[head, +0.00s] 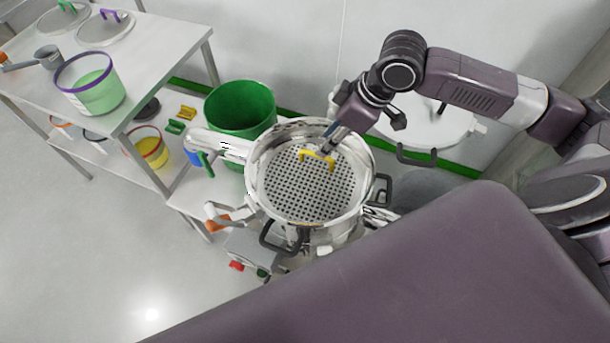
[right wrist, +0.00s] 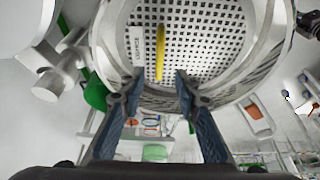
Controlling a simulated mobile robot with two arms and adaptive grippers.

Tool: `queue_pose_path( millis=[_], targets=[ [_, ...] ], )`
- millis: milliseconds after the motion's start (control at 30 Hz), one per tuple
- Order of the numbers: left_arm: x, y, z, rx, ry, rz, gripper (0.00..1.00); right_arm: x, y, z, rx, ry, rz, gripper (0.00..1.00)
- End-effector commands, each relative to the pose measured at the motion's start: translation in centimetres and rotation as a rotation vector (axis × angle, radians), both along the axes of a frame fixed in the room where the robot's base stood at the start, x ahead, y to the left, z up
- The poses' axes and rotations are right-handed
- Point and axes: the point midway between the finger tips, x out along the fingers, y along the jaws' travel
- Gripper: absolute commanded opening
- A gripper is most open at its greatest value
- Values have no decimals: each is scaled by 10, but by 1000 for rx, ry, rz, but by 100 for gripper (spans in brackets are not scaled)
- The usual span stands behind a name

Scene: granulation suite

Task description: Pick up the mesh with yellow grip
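The round perforated metal mesh (head: 298,193) lies inside a steel sieve vessel (head: 360,165) in the head view. Its yellow grip (head: 318,157) stands up near the far side of the mesh. My right gripper (head: 333,138) is over the vessel's far part, close to the yellow grip. In the right wrist view the right gripper (right wrist: 156,88) is open and empty, its two fingers apart. The yellow grip (right wrist: 160,52) appears ahead of the gap between the fingertips, with the mesh (right wrist: 205,35) behind it. Whether any finger touches the grip cannot be told. My left gripper is not in view.
A green bin (head: 240,105) stands behind the vessel to the left. A two-level table (head: 150,45) at the left holds buckets and lids. A round white lid-like part (head: 425,118) is behind my right arm. Black handles (head: 382,190) stick out from the vessel.

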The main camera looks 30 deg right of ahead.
Motion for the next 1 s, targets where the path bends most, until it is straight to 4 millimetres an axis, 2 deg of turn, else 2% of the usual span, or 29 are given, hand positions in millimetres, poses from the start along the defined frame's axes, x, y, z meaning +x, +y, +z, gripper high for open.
queue_pose_path(
  millis=[367,633,933,1000],
  targets=[
    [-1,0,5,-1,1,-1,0,9,8,-34,1,2,1,30],
    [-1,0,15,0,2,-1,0,18,16,-70,1,2,1,30],
    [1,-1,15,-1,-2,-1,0,20,17,-76,-1,-1,1,30],
    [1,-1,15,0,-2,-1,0,20,17,-76,-1,-1,1,24]
  ],
)
